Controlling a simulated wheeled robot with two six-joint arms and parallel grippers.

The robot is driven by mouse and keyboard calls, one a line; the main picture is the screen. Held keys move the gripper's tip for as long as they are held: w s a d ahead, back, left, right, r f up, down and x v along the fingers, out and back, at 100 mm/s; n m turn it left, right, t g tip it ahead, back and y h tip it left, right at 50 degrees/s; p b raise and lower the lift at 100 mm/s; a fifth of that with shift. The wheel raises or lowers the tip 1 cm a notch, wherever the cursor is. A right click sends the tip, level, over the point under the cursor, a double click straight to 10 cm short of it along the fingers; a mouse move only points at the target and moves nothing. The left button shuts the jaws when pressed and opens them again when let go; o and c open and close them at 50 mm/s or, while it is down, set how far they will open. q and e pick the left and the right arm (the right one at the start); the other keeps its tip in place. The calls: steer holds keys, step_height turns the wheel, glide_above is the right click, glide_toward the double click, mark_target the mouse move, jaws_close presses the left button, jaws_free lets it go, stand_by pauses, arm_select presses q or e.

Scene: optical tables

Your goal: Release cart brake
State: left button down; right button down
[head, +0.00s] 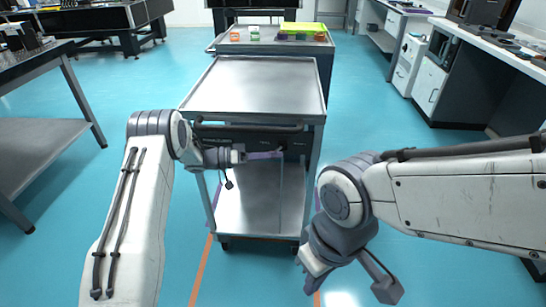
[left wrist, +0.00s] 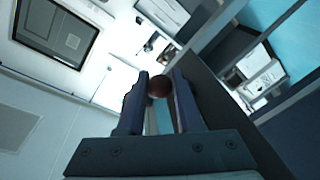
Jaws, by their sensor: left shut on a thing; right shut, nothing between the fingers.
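The grey metal cart (head: 255,88) stands in front of me, with a dark handle bar (head: 250,127) across its near side. My left gripper (head: 278,153) is at the cart's front, just below the bar. The left wrist view shows its two fingers shut on a reddish-brown round knob (left wrist: 159,86), the knob of the brake lever. The lever's stem is hidden there, and I cannot make out the knob in the head view. My right gripper (head: 309,283) is shut and empty, low in front of the cart's right side and apart from it.
A second cart (head: 270,47) with small orange and green items and a yellow-green tray stands behind. A table (head: 40,140) is at the left, a workbench (head: 480,45) at the right. Blue floor is clear on both sides of the cart.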

arm_select(q)
steer(key=shift+r, duration=0.2)
steer(key=c, duration=0.6)
jaws_free()
steer(key=shift+f, duration=0.1)
steer(key=a, duration=0.3)
steer(key=s+a, duration=0.1)
steer(key=a, duration=0.6)
steer(key=shift+s+a, duration=0.2)
steer(key=shift+s, duration=0.15)
